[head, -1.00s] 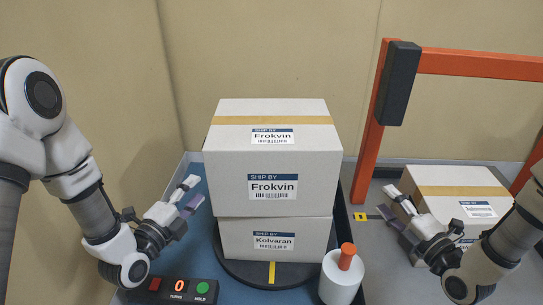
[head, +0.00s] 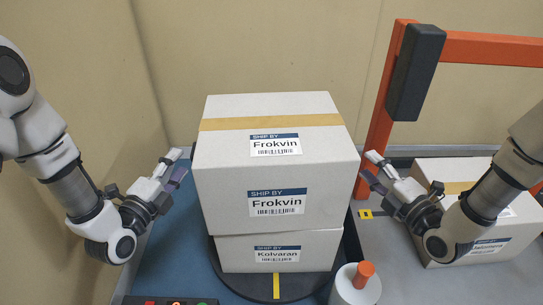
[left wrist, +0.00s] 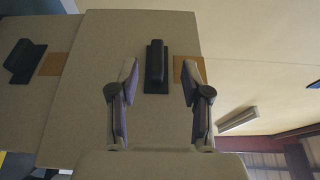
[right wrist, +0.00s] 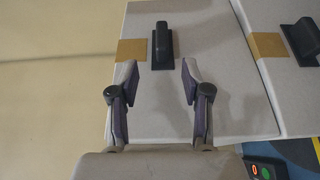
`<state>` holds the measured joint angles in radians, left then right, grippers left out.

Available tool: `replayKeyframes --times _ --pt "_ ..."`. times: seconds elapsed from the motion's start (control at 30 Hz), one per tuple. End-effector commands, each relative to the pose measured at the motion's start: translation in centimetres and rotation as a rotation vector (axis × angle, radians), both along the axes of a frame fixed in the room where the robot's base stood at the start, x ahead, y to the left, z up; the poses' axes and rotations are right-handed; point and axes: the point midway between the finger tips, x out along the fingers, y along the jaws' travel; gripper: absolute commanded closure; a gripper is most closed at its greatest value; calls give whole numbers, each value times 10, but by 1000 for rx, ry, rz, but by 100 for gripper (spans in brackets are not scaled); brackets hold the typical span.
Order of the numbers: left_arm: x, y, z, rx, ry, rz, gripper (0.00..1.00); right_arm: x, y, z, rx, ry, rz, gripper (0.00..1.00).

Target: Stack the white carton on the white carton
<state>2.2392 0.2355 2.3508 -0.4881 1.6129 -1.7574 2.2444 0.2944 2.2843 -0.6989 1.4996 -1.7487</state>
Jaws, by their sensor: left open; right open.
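The upper white carton (head: 277,190), labelled Frokvin with a tan tape strip, rests on the lower white carton (head: 280,250), labelled Kolvaran, on a dark round turntable (head: 240,287). My left gripper (head: 180,163) is open just left of the upper carton. My right gripper (head: 370,165) is open just right of it. In the left wrist view a black handle on the upper carton's side (left wrist: 156,68) shows beyond the open fingers (left wrist: 160,85). The right wrist view shows a similar black handle (right wrist: 162,46) beyond the open fingers (right wrist: 157,80). Neither gripper holds anything.
Another white carton (head: 490,250) stands on the grey surface at right, partly behind my right arm. An orange frame (head: 480,48) with a black box (head: 415,72) rises there. A white cylinder with an orange knob (head: 365,275) and a button panel (head: 165,300) are in front.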

Motion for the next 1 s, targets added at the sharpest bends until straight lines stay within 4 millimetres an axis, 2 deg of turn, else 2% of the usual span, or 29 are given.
replayKeyframes --times 0.17,0.5,0.63,0.87,0.9,0.97,1.0 --pt "14 -5 0 4 -1 -3 52 13 7 0 -5 -1 2 52" --pt "65 -21 0 2 -2 -1 52 61 32 0 -3 -1 3 52" --pt "73 -23 0 1 0 -1 52 68 36 0 -1 0 0 52" --pt "74 -23 0 0 0 0 52 69 36 0 0 0 0 52" --pt "74 -23 0 0 0 0 56 69 36 0 0 0 0 56" --pt "74 -23 0 0 0 0 77 69 36 0 0 0 0 77" --pt "74 -23 0 0 0 0 91 69 36 0 0 0 0 91"
